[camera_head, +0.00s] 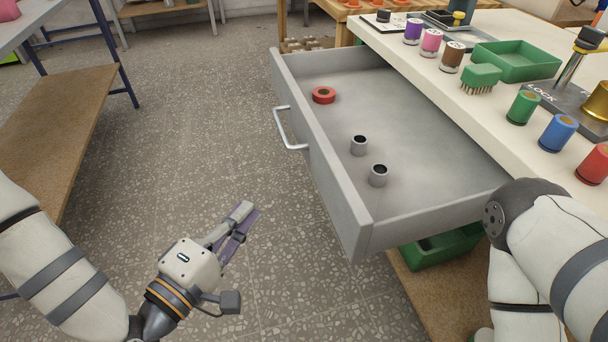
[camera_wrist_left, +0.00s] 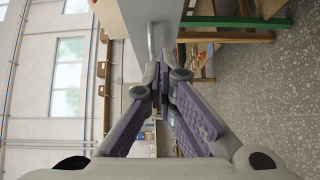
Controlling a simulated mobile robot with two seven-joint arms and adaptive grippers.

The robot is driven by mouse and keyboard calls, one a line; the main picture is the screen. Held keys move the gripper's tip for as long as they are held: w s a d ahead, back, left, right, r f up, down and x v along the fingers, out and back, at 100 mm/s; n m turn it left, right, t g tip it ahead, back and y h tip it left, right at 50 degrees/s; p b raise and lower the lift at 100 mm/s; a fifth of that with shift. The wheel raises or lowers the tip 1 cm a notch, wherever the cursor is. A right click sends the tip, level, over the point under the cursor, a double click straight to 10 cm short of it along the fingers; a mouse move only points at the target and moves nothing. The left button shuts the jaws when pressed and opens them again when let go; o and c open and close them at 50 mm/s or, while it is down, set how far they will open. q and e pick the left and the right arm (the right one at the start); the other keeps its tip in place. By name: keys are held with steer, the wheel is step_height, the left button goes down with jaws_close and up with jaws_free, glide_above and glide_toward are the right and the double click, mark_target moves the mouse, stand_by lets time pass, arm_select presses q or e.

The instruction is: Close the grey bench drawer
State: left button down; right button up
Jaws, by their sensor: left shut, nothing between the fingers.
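The grey bench drawer (camera_head: 420,155) is pulled far out from under the bench top in the head view. It holds a red ring (camera_head: 323,95) and two small grey cylinders (camera_head: 359,145) and (camera_head: 378,175). Its bar handle (camera_head: 287,130) is on the front panel, which faces left. My left gripper (camera_head: 246,214) is shut and empty, apart from the drawer and in front of its near end. In the left wrist view the shut fingers (camera_wrist_left: 160,85) appear below the handle (camera_wrist_left: 151,40) and the drawer front (camera_wrist_left: 135,20). My right gripper is out of view.
The bench top (camera_head: 405,62) carries a green tray (camera_head: 516,60), a green brush (camera_head: 480,79) and several coloured cylinders. A green bin (camera_head: 440,248) is below the drawer. My right arm is beside the drawer's near end. The floor (camera_head: 215,120) left of the drawer is clear.

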arm_select(q)
glide_toward(309, 149)
steer(key=shift+w+a+f, duration=0.15)
steer(key=shift+w+a, duration=0.85)
steer(key=shift+w, duration=0.25)
steer(key=d, duration=0.1)
steer(key=w+d, duration=0.1)
steer(key=d, duration=0.1)
steer(key=shift+w+d, duration=0.2)
steer(key=shift+w, duration=0.05)
steer(key=shift+w+d, duration=0.1)
steer(key=shift+d, duration=0.25)
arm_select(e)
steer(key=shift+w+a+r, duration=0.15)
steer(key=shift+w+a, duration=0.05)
